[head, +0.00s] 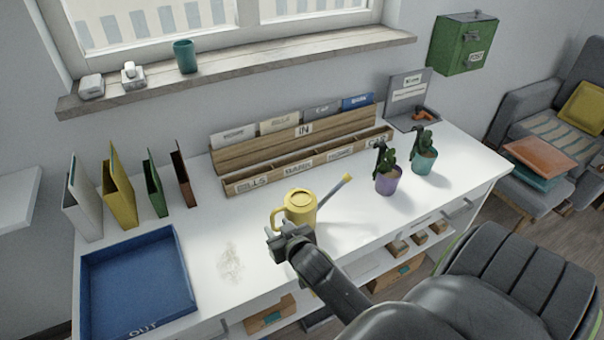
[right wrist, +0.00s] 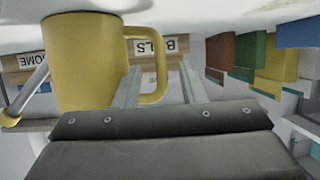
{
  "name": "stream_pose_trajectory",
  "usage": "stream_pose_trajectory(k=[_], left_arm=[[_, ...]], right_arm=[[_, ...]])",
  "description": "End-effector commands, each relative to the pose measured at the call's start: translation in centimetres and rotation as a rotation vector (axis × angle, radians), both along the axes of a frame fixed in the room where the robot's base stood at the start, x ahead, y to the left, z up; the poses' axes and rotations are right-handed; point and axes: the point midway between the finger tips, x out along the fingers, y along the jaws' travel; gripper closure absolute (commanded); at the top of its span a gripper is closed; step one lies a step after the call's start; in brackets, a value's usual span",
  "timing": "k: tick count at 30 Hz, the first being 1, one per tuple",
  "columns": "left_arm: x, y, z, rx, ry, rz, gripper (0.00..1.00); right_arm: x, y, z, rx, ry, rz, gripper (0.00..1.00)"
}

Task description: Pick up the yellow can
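The yellow can (head: 301,208) is a watering can with a loop handle on its left and a long grey spout pointing right. It stands upright on the white desk (head: 370,222). My right gripper (head: 280,236) is at its front left, close to the handle. In the right wrist view, which is upside down, the yellow can (right wrist: 85,62) fills the left side. There the right gripper (right wrist: 158,68) has its fingers apart, with the handle's outer bar appearing between them. Whether a finger touches the handle cannot be told. My left gripper is not in view.
A wooden letter rack (head: 290,145) stands behind the can. Plants in a purple pot (head: 387,183) and a teal pot (head: 423,163) stand to the right. A blue tray (head: 135,282) lies left, with upright folders (head: 118,187) behind it. The desk between tray and can is mostly clear.

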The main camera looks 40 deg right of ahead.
Motion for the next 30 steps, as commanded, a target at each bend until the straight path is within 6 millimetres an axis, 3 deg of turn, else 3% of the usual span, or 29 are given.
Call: stream_pose_trajectory(k=[9, 19, 28, 30], left_arm=[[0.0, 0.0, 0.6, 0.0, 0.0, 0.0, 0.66], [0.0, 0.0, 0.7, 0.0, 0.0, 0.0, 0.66], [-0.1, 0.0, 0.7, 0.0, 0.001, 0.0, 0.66], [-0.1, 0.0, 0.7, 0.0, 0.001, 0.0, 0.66]], right_arm=[[3.4, -0.6, -1.4, -0.002, 0.0, 0.001, 0.62], [3.8, -0.7, -1.7, -0.001, -0.001, 0.001, 0.62], [3.8, -0.7, -1.7, -0.001, 0.0, 0.001, 0.99], [3.8, -0.7, -1.7, 0.0, 0.0, 0.001, 1.0]])
